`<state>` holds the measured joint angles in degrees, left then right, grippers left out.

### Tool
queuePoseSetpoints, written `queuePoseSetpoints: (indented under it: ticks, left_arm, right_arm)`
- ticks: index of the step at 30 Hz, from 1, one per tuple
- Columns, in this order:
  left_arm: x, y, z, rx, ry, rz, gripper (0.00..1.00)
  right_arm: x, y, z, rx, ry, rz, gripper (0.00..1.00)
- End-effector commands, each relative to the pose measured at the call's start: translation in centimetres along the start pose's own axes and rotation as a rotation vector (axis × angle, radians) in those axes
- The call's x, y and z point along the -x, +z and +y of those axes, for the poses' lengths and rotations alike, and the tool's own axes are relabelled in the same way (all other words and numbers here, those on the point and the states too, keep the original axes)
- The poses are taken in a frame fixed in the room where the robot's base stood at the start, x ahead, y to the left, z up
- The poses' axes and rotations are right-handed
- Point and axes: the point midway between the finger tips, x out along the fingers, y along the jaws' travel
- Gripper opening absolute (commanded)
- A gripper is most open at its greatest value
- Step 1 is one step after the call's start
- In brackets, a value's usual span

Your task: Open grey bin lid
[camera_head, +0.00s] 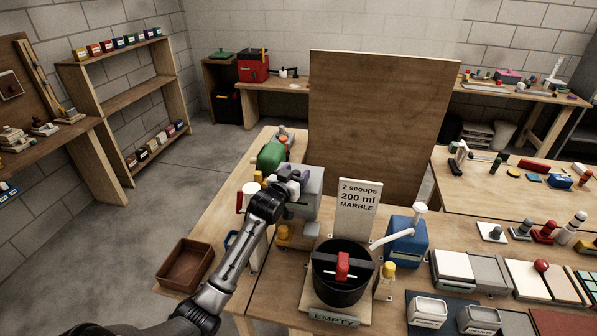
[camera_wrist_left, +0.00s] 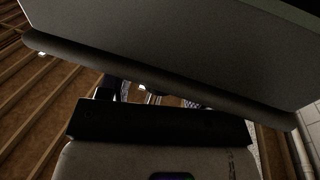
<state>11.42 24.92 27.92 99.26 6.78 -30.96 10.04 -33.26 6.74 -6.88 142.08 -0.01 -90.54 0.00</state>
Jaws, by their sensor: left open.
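A grey box-shaped bin (camera_head: 313,184) stands on the wooden bench, beside my left gripper. My left gripper (camera_head: 287,185) is at the left side of the bin, and its open fingers cover part of that side. I cannot tell in the head view whether the fingers touch the lid. In the left wrist view a large grey panel with a dark rounded edge (camera_wrist_left: 170,45) fills the top, very close to the camera. The gripper fingers (camera_wrist_left: 152,95) show only partly below that edge. The lid's seam cannot be made out. My right gripper is not in view.
A green rounded object (camera_head: 271,156) lies behind the gripper. A black pot (camera_head: 341,286) with a red handle, a blue dispenser (camera_head: 407,243) and a sign (camera_head: 357,203) stand to the right. A tall wooden panel (camera_head: 378,120) rises behind. A brown tray (camera_head: 185,264) is at the left.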

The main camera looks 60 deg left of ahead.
Motion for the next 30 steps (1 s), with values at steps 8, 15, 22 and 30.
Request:
queuePoseSetpoints:
  ticks: [8,15,22,30]
  left_arm:
    - [-1.7,0.0,0.0,0.000,-0.001,0.000,0.58]
    - [-1.9,0.0,0.0,0.000,0.000,0.000,0.58]
    - [-1.9,0.0,0.0,-0.001,0.000,0.000,0.45]
    - [-1.8,0.0,0.0,-0.001,0.000,0.000,0.19]
  right_arm:
    - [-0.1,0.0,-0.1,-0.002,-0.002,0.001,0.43]
    - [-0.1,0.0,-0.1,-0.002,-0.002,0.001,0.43]
    - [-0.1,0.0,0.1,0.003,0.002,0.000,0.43]
    - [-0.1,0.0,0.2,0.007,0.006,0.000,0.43]
